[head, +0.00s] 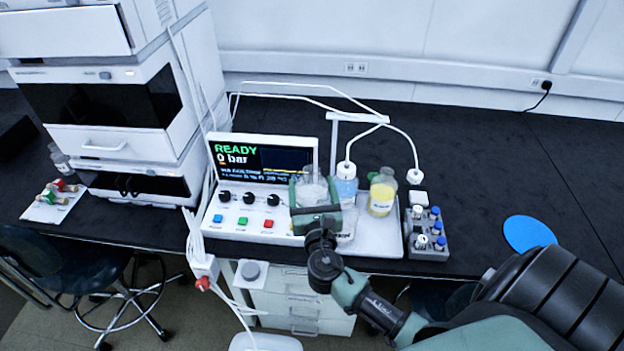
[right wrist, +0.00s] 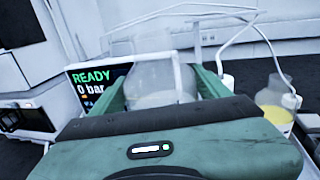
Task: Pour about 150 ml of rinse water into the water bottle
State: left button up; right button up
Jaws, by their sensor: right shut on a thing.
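My right gripper (head: 315,214) is shut around a clear glass vessel (head: 312,188), held in front of the instrument panel. In the right wrist view the vessel (right wrist: 160,82) stands between the green fingers (right wrist: 163,92), looks roughly upright, and seems to hold pale, clear contents; the level is hard to read. Just right of it is a clear bottle with a blue label (head: 346,189), which looks like the water bottle; a white cap with tubing (head: 346,170) sits at its top. A yellow-filled bottle (head: 382,194) stands farther right. My left gripper is not in view.
The bottles stand on a white tray (head: 385,244) under a white tube stand (head: 335,135). A white cap (head: 414,176) hangs on tubing at right. A grey vial rack (head: 427,246) and blue disc (head: 528,233) lie right. The READY panel (head: 262,160) is left. The back bench is clear.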

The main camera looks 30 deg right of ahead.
jog(key=shift+w+d+r, duration=0.15)
jog(key=shift+w+d, duration=0.15)
jog(key=shift+w, duration=0.05)
jog(key=shift+w+d+h, duration=0.1)
jog(key=shift+h, duration=0.2)
jog(key=shift+d+f+m+b, duration=0.1)
jog(key=shift+f+m+b, duration=0.55)
jog(key=shift+b, duration=0.15)
jog(key=shift+s+d+f+m+b, duration=0.15)
jog(key=shift+f+m+b, duration=0.25)
jog(key=shift+b, duration=0.3)
jog(key=shift+s+d+f+m+b, duration=0.15)
jog(key=shift+f+m+b, duration=0.1)
jog(key=shift+f+b, duration=0.35)
jog(key=shift+s+d+r+m+b, duration=0.1)
jog(key=shift+d+r+m+b, duration=0.2)
jog(key=shift+m, duration=0.25)
jog(key=shift+d+r+m+b, duration=0.15)
jog(key=shift+r+m, duration=0.2)
jog(key=shift+m, duration=0.2)
jog(key=shift+a+r+p, duration=0.1)
jog(key=shift+r+p, duration=0.1)
jog(key=shift+p, duration=0.15)
jog(key=shift+s+d+r+m, duration=0.15)
jog(key=shift+d+r+m, duration=0.1)
jog(key=shift+m, duration=0.25)
